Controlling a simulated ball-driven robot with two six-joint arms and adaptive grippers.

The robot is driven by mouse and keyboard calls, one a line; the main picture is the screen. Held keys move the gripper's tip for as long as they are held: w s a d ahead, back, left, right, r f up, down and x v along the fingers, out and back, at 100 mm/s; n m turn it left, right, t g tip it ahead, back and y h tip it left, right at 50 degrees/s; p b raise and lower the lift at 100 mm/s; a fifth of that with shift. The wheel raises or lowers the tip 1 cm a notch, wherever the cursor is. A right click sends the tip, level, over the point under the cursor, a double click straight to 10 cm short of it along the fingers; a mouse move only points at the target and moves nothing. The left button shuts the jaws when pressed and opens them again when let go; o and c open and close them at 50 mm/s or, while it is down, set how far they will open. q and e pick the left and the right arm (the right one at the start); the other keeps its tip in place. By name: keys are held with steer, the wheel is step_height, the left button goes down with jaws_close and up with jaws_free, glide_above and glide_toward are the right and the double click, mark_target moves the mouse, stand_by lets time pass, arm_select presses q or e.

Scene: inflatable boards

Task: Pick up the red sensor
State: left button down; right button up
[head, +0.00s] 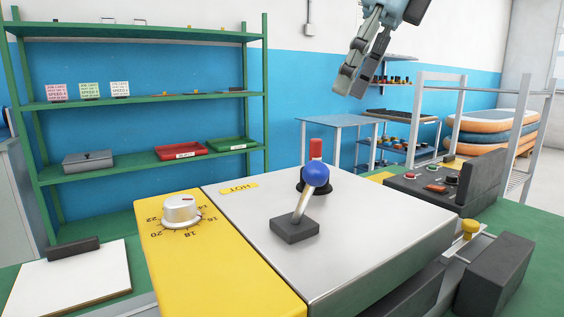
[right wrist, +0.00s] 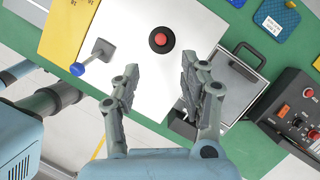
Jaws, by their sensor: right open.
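The red sensor (head: 316,149) is a short red cylinder standing on a black round base on the silver top of a machine (head: 240,218). In the head view the blue ball of a lever (head: 316,174) partly hides it. In the right wrist view the red sensor (right wrist: 161,40) shows from above as a red disc within a black ring, beyond the fingertips. My right gripper (head: 352,88) is open and empty, raised above and to the right of the sensor in the head view. Its spread fingers also show in the right wrist view (right wrist: 160,76). My left gripper is not in view.
The lever with the blue ball (right wrist: 78,69) stands close to the sensor. A yellow panel with a silver dial (head: 182,210) is at the left. A dark control box (head: 440,185) stands at the right. A green shelf (head: 150,102) is behind.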

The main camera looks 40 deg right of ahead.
mark_target(316, 139)
steer(key=p+x, duration=0.4)
steer(key=x, duration=0.2)
steer(key=shift+w+a+f+p, duration=0.1)
steer(key=shift+w+f+p, duration=0.05)
steer(key=shift+w+p, duration=0.15)
steer(key=x, duration=0.2)
steer(key=shift+w+a+f, duration=0.1)
steer(key=shift+a+f, duration=0.05)
steer(key=shift+f, duration=0.2)
steer(key=shift+w+f, duration=0.2)
steer(key=shift+f, duration=0.4)
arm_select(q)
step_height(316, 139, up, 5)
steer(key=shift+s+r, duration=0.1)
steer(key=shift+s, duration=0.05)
arm_select(e)
jaws_close()
